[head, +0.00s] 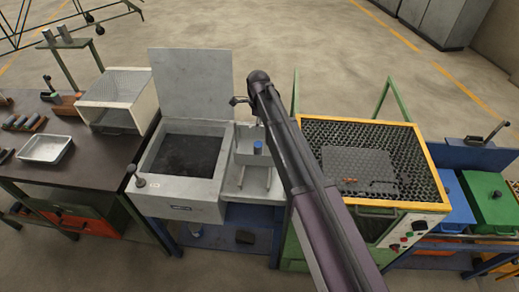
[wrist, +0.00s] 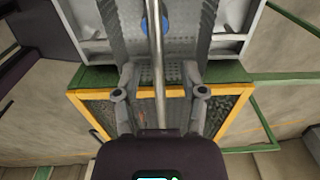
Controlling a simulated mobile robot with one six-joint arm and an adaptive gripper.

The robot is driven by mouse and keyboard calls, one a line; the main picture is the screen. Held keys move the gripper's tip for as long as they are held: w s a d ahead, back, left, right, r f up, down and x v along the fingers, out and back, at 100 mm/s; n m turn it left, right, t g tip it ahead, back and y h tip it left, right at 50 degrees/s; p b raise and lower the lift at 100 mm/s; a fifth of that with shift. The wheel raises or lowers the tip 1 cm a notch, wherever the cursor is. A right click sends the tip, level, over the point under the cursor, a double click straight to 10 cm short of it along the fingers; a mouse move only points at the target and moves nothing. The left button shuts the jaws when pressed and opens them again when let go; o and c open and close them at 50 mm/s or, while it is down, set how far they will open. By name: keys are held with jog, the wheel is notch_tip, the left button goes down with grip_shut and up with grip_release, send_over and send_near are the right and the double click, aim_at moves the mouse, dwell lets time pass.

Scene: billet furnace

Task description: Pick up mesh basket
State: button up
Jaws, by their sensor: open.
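In the wrist view, a grey perforated piece (wrist: 137,45) that looks like the mesh basket lies past my gripper (wrist: 158,88), against a pale grey surround. A blue part (wrist: 151,24) shows there behind a thin metal rod (wrist: 156,65). I cannot tell what the rod is fixed to. My gripper's fingers are apart, one on each side of the rod, with no clear grip on anything. In the head view my arm mostly hides it.
A yellow-framed mesh bed (head: 433,170) holds a grey perforated sheet (head: 350,160) with small reddish pieces. A dark table (head: 85,160) carries a white box (head: 140,105) and a metal tray (head: 46,149). Green posts (head: 383,95) rise behind the bed.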

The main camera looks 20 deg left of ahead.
dwell(0.3)
grip_shut()
jog(key=shift+r, duration=0.25)
dwell(0.3)
notch_tip(320, 180, up, 10)
jog(key=p, duration=1)
jog(key=shift+f, duration=0.25)
dwell(0.5)
